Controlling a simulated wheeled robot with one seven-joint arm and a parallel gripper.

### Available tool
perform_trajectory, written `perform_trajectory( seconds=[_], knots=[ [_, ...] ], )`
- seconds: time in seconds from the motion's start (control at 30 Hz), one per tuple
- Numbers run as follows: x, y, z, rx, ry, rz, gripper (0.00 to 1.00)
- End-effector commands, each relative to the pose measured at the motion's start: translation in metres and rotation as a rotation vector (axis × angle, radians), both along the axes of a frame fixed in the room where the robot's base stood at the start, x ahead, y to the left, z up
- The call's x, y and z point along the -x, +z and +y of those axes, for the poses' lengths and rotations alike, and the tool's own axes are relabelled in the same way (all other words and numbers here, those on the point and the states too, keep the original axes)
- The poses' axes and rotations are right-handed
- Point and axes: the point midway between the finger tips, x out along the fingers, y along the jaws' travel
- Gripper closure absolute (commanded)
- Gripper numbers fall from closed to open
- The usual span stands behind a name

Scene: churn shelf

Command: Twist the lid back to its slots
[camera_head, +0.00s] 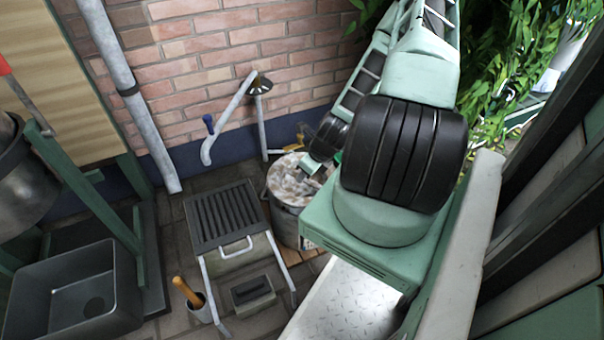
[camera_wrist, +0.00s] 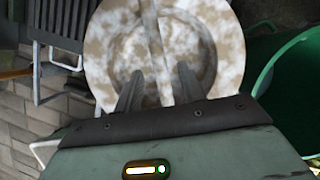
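The lid (camera_head: 290,182) is round, mottled white and brown, and sits at the top of a grey metal churn (camera_head: 287,222). In the wrist view the lid (camera_wrist: 215,45) fills the upper middle, with a raised bar (camera_wrist: 155,45) running across it. My gripper (camera_wrist: 159,75) is over the lid, its two fingers apart on either side of the bar. Gaps show between the fingers and the bar. In the head view my gripper (camera_head: 310,163) is small, at the lid's upper right. The slots are not visible, and I cannot tell how the lid is turned against them.
A green round container (camera_wrist: 290,85) is close to the lid's right in the wrist view. A slatted rack (camera_head: 228,213) stands left of the churn. A bent pipe (camera_head: 230,117) and a brick wall (camera_head: 240,40) are behind. A grey sink (camera_head: 75,290) is at the lower left.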

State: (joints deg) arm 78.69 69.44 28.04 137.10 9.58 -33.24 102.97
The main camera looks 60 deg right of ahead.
Motion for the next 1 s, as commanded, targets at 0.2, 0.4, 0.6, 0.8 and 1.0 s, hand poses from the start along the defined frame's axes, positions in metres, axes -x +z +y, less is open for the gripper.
perform_trajectory(
  seconds=[0.2, 0.4, 0.6, 0.8, 1.0],
  knots=[
    [0.021, 0.056, 0.0, 0.002, -0.002, -0.001, 0.6],
    [0.036, 0.092, 0.0, 0.002, -0.001, -0.001, 0.6],
    [0.044, 0.109, 0.001, 0.0, 0.001, -0.001, 0.6],
    [0.046, 0.111, 0.001, 0.0, 0.001, -0.001, 0.6],
    [0.043, 0.112, 0.003, 0.006, 0.021, 0.0, 0.6]
  ],
)
